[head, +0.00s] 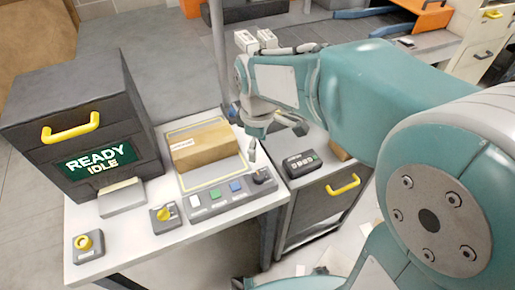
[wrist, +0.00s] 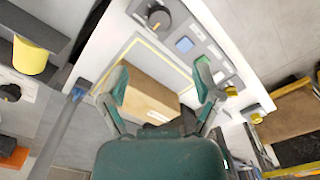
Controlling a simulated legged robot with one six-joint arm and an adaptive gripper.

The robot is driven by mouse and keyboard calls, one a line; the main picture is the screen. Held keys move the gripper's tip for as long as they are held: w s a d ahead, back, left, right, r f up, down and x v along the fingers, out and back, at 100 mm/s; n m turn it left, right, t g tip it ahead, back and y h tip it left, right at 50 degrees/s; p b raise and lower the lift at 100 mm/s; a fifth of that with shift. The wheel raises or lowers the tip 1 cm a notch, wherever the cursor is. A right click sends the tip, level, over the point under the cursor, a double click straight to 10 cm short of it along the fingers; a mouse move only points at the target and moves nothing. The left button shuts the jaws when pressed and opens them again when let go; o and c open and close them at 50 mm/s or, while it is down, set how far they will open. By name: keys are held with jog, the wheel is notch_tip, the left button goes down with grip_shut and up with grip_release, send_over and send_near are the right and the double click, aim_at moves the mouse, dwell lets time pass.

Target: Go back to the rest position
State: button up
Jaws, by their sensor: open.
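My gripper (head: 276,142) is open and empty in the head view, over the right edge of the white table (head: 150,240). In the wrist view, the two fingers of my gripper (wrist: 161,92) are spread apart. Beyond them a brown cardboard box (wrist: 150,97) shows, partly hidden by the gripper. In the head view the box (head: 204,147) lies inside a yellow-outlined area on the table, to the left of my gripper and apart from it.
A dark machine (head: 85,130) with a "READY IDLE" screen stands on the left. A button panel (head: 232,193) and yellow knobs line the table front. A dark drawer cabinet (head: 320,208) with a small black device (head: 302,163) stands at right. A grey post (head: 219,55) rises behind.

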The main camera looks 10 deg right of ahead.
dwell(0.3)
jog(key=s+d+r+m+t, duration=0.2)
jog(key=s+d+r+m, duration=0.1)
jog(key=s+d+m, duration=0.2)
jog(key=s+d+r+m+t, duration=0.3)
jog(key=s+d+m, duration=0.2)
jog(key=s+m, duration=0.3)
jog(key=shift+s+d+r+t, duration=0.2)
jog(key=shift+s+r+t, duration=0.05)
jog(key=shift+r+t, duration=0.1)
dwell(0.6)
